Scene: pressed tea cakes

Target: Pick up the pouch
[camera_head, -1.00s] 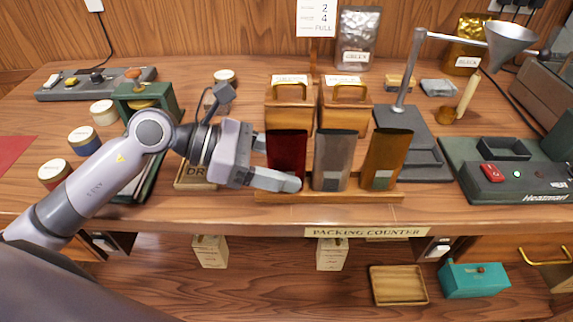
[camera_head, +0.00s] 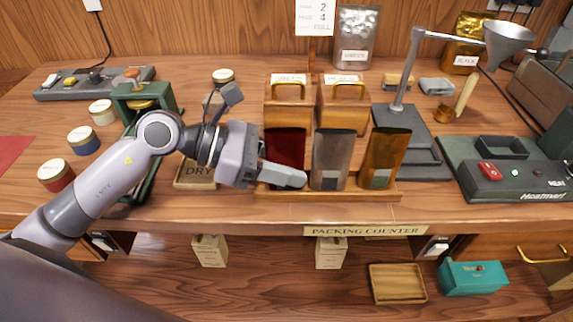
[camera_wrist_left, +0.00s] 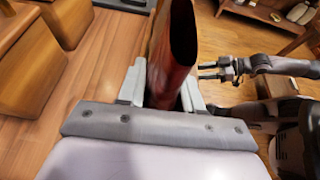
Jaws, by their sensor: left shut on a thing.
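The dark red pouch (camera_head: 285,146) stands upright at the left end of a wooden rack (camera_head: 330,194), beside a grey pouch (camera_head: 332,158) and an amber pouch (camera_head: 385,157). My left gripper (camera_head: 280,173) is shut on the red pouch low on its body, with a finger across its front. The left wrist view shows the red pouch (camera_wrist_left: 174,55), open at its top, between the two fingers (camera_wrist_left: 160,88). The pouch's lower part is hidden by the gripper. My right gripper (camera_wrist_left: 207,71) shows only in the left wrist view, empty, its fingers apart.
Wooden boxes with handles (camera_head: 290,105) stand close behind the pouches. A stand with a metal funnel (camera_head: 510,37) and a green sealer (camera_head: 500,184) are on the right. The counter's front edge (camera_head: 250,222) is just in front of the rack.

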